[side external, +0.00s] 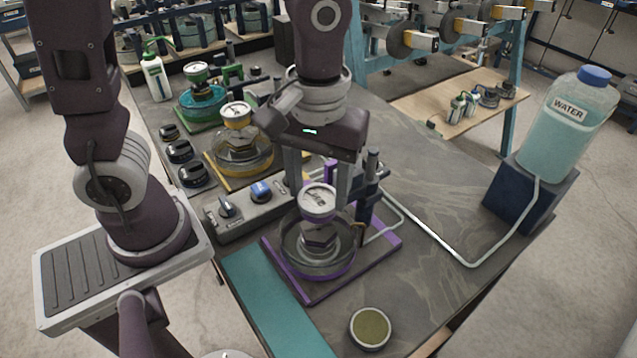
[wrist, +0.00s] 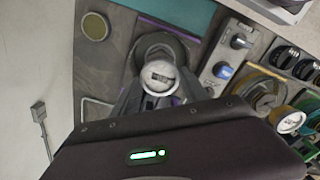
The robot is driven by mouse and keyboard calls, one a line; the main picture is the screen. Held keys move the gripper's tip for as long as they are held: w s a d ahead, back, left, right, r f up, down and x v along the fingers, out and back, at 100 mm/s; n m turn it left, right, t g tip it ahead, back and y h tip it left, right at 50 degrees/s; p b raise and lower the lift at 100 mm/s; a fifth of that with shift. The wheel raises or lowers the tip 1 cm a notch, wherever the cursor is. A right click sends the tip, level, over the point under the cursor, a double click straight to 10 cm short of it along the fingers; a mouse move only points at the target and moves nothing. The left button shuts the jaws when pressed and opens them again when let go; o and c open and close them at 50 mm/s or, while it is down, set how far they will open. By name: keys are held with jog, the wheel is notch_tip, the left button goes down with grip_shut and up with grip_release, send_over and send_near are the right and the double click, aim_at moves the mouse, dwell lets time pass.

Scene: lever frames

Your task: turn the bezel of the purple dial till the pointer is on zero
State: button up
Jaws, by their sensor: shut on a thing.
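The purple dial (side external: 318,198) stands upright on a round glass-walled fixture with a purple base plate (side external: 385,240). Its white face and purple rim show in the side view, and the face also shows in the wrist view (wrist: 158,77). The face is too small to read where the pointer stands against zero. My gripper (side external: 318,190) points down over the fixture, with one finger on each side of the dial. It is shut on the dial's bezel. The fingers partly cover the bezel's sides.
A grey box with two knobs (side external: 245,212) stands left of the dial. Yellow (side external: 236,115) and green (side external: 196,72) dials stand on similar fixtures behind. A water bottle (side external: 568,125) stands at right, its tube crossing the table. A round olive-topped tin (side external: 370,328) sits in front.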

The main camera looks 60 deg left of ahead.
aim_at(318, 197)
dwell(0.3)
jog(key=o, duration=1.1)
jog(key=shift+r, duration=0.1)
notch_tip(318, 197, up, 7)
jog(key=shift+f, duration=0.1)
jog(key=s+a+r+m+t, duration=0.2)
jog(key=s+a+m+t, duration=0.3)
jog(key=s+a, duration=0.3)
jog(key=shift+s+a+r+m+t, duration=0.2)
jog(key=shift+r+m+t, duration=0.1)
jog(key=shift+m, duration=0.5)
